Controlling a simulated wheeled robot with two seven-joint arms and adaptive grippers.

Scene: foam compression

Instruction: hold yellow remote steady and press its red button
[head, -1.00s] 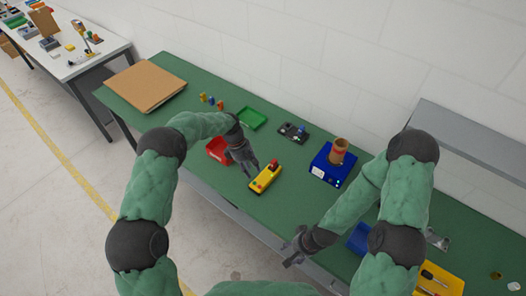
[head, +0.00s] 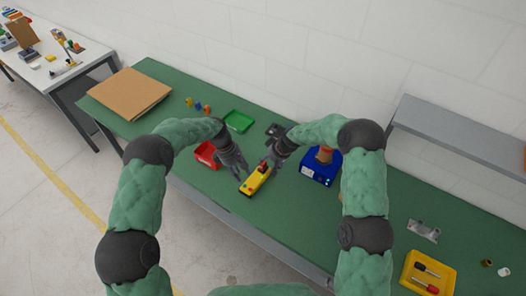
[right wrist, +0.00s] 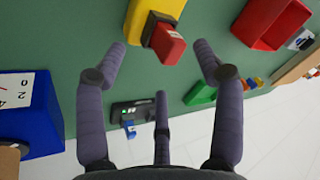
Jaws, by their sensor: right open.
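The yellow remote (head: 254,181) lies on the green bench in the head view. Its raised red button (head: 264,167) is at the end farther from me, and small coloured marks show at the nearer end. My left gripper (head: 241,173) is at the remote's left side; its fingers are too small to tell whether they grip. My right gripper (head: 267,157) is open and empty beside the red-button end. In the right wrist view the red button (right wrist: 168,45) and part of the remote (right wrist: 155,14) appear between its spread fingers (right wrist: 160,52). I see no contact with the button.
A red bin (head: 206,154) and a green tray (head: 238,121) are left of and behind the remote. A blue box (head: 320,172) stands to its right, and a dark device (right wrist: 135,110) lies behind. A yellow tray (head: 430,272) is at far right. The bench front is clear.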

